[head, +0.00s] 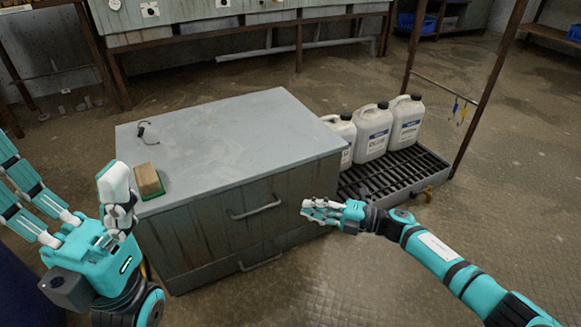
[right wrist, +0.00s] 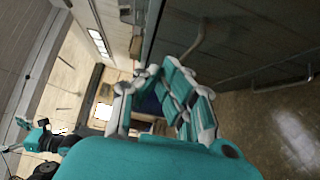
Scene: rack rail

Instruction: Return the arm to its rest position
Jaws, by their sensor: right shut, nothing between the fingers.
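My right arm (head: 440,258) reaches in from the lower right in the head view. Its teal and white right gripper (head: 318,211) is shut and empty, in front of the grey cabinet's right front corner. In the right wrist view its fingers (right wrist: 165,95) are bent, with no object in them. My left gripper (head: 75,215) is at the left edge, beside the cabinet's left end. Its fingers are spread from the thumb and it looks open and empty; some fingertips are cut off.
The grey cabinet (head: 240,140) has protruding handles (head: 255,208). White jugs (head: 372,132) stand on a black grate (head: 400,168). A rail (head: 445,87) holds small hanging items. Floor at the right is clear.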

